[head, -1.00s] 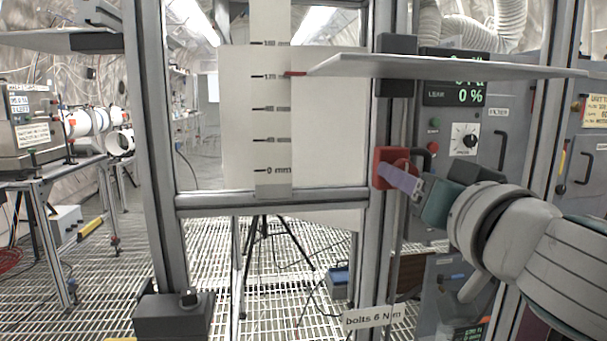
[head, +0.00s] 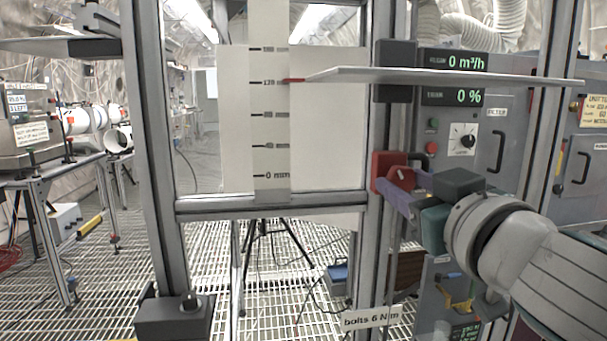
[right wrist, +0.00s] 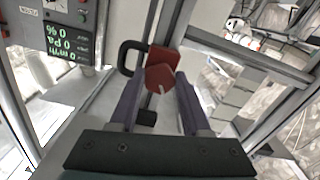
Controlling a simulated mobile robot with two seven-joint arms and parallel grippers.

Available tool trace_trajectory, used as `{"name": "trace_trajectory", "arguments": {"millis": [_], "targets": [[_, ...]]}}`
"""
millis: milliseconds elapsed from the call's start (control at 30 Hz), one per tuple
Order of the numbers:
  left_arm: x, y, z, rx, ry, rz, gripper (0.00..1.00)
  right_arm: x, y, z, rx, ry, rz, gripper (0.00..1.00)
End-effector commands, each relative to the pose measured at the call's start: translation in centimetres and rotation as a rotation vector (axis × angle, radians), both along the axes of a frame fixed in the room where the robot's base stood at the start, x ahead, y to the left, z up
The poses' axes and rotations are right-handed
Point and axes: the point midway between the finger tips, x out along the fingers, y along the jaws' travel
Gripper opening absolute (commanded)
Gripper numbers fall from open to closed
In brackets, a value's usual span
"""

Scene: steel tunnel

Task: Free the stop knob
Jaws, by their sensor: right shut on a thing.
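The red stop knob (head: 402,176) sits on a red block (head: 382,165) on the right upright of the metal frame. My right gripper (head: 397,187) comes in from the right and is shut on the knob with its purple fingers. In the right wrist view the red knob (right wrist: 160,77) shows between the far ends of the two fingers, with a pale line on its face. The fingers partly hide the knob in the head view. My left gripper is not in view.
A flat pale plate (head: 450,75) juts out above my right gripper, its red pointer beside a millimetre scale (head: 271,130). A black handle (right wrist: 128,58) stands close to the knob. Grey cabinets (head: 500,150) stand behind my right arm.

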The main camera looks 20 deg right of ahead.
Motion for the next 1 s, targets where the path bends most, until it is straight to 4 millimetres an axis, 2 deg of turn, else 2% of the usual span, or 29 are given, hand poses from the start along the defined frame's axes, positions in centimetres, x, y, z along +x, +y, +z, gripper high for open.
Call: {"name": "trace_trajectory", "arguments": {"millis": [1000], "targets": [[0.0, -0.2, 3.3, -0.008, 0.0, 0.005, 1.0, 0.0, -0.1, 0.3, -0.923, 0.221, 0.001, 0.0]]}}
